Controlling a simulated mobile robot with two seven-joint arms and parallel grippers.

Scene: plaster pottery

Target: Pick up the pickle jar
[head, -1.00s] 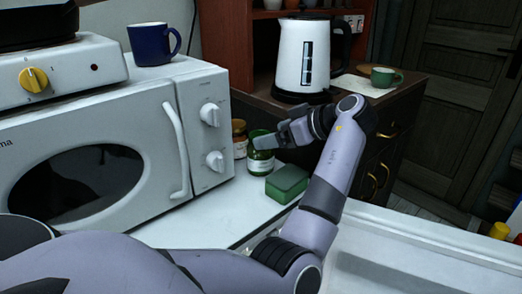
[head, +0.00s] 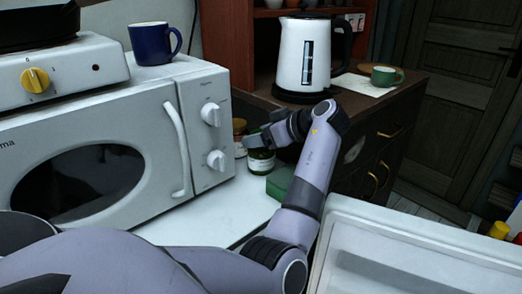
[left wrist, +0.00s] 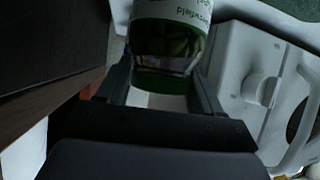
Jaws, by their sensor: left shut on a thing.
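The pickle jar (head: 262,162), green glass with a white label, stands on the white counter just right of the microwave. My left gripper (head: 258,141) is at its upper part and hides its top in the head view. In the left wrist view the jar (left wrist: 168,42) sits between the two fingers, its label partly readable and green pickles showing through the glass. My left gripper (left wrist: 163,85) is shut on the jar. My right gripper is not in view.
A second jar (head: 239,135) stands close behind, at the left. A green block (head: 280,180) lies just in front at the right. The microwave (head: 208,135) borders the left side. A kettle (head: 303,55) and a green cup (head: 384,76) stand on the dark cabinet behind. Front counter is clear.

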